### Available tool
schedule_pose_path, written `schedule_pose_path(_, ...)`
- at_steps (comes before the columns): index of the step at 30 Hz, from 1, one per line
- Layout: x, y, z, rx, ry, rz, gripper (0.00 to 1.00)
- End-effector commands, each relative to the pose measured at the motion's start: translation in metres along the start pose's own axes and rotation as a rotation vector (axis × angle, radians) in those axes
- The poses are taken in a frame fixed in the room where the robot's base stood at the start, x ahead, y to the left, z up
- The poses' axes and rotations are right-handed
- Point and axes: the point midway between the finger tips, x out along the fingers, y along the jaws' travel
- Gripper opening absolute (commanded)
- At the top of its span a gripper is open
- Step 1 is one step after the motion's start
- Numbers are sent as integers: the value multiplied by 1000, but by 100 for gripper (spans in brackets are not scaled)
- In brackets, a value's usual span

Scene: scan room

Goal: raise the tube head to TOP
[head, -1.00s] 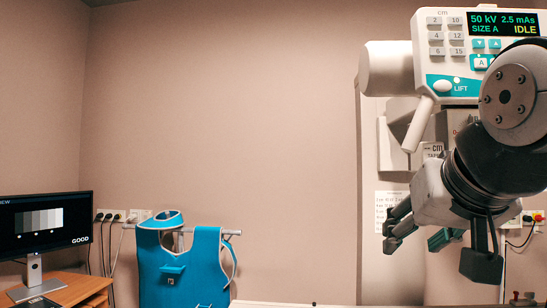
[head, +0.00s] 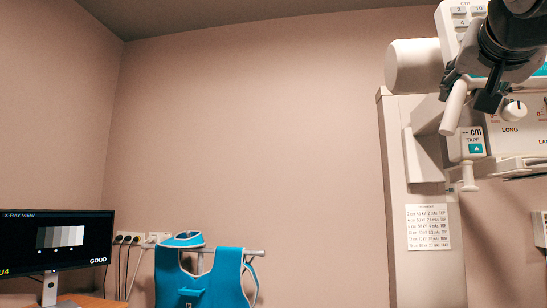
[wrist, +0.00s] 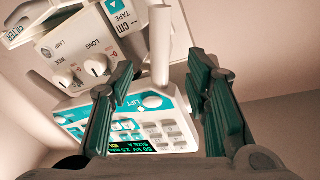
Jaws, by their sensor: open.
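The tube head (head: 413,66) is a white housing at the upper right of the head view, beside the column. Its control panel, mostly behind my arm there, shows upside down in the wrist view (wrist: 75,112), with a lit display and a round white button by the word LIFT (wrist: 152,101). A white rod-like handle (head: 453,108) slants down from the head; in the wrist view it (wrist: 160,45) appears between my fingers. My gripper (wrist: 163,72) is open, its green-padded fingers pointing toward the panel. I cannot tell whether the handle lies between the jaws in depth.
A white column (head: 395,180) carries a printed chart (head: 428,227). A TAPE box (head: 472,146) and a knob panel (head: 513,111) sit below the tube head. A blue apron (head: 205,280) hangs at the lower middle, a monitor (head: 55,242) stands left.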

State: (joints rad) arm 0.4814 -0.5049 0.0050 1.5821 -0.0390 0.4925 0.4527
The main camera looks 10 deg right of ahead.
Motion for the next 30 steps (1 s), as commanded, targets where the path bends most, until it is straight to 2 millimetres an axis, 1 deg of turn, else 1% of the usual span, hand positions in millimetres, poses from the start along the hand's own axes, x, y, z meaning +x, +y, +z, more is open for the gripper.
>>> schedule_pose_path(1,12,0,1,0,-3,1,44)
schedule_pose_path(9,64,0,1,0,-3,1,44)
schedule_pose_path(15,90,0,1,-1,-3,1,44)
schedule_pose_path(21,100,0,1,-1,-1,0,44)
schedule_pose_path(29,101,0,1,-1,-1,0,44)
schedule_pose_path(30,101,0,1,-1,-1,0,35)
